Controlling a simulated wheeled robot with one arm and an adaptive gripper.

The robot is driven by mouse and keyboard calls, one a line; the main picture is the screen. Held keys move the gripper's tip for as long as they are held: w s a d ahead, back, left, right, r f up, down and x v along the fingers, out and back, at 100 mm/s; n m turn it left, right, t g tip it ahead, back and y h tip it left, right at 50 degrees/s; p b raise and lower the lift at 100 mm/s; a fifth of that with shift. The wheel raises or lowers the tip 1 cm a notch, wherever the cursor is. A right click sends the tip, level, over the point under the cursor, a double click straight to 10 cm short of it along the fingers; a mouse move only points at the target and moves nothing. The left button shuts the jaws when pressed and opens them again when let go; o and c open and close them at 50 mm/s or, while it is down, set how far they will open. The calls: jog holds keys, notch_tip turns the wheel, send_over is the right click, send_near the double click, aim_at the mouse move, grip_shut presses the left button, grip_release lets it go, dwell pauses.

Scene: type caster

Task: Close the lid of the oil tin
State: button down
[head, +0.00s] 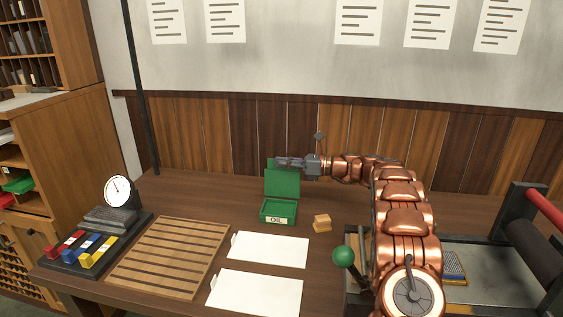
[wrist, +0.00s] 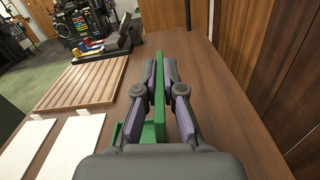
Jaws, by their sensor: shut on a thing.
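The green oil tin (head: 279,221) with its "OIL" label stands on the table in the head view. Its lid (head: 282,184) is up, roughly upright at the tin's back edge. My gripper (head: 290,162) is at the top of the lid, coming from the right. In the wrist view my gripper (wrist: 164,88) has its two fingers on either side of the green lid (wrist: 159,77), shut on it. Part of the tin (wrist: 122,136) shows at lower left there, mostly hidden by the gripper.
A small wooden block (head: 322,223) stands right of the tin. Two white sheets (head: 270,249) and a slatted wooden board (head: 168,258) lie in front and to the left. A dial gauge (head: 118,191) stands far left. A green-knobbed lever (head: 344,257) stands near my arm.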

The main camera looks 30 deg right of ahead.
jog(key=shift+s+a+r+n+p, duration=0.1)
jog(key=shift+s+a+n+p, duration=0.4)
jog(key=shift+n+p, duration=0.15)
jog(key=shift+s+a+f+n+b, duration=0.6)
jog(key=shift+s+a+n+b, duration=0.35)
jog(key=shift+s, duration=0.25)
jog(key=shift+s+a+f+n+b, duration=0.55)
jog(key=shift+s+a+n+b, duration=0.3)
jog(key=shift+s+n+b, duration=0.25)
jog(key=shift+s+a+f+n+b, duration=0.6)
jog(key=shift+s+a+n+b, duration=0.3)
jog(key=shift+s, duration=0.35)
jog(key=shift+f, duration=0.1)
jog(key=c, duration=1.3)
grip_release()
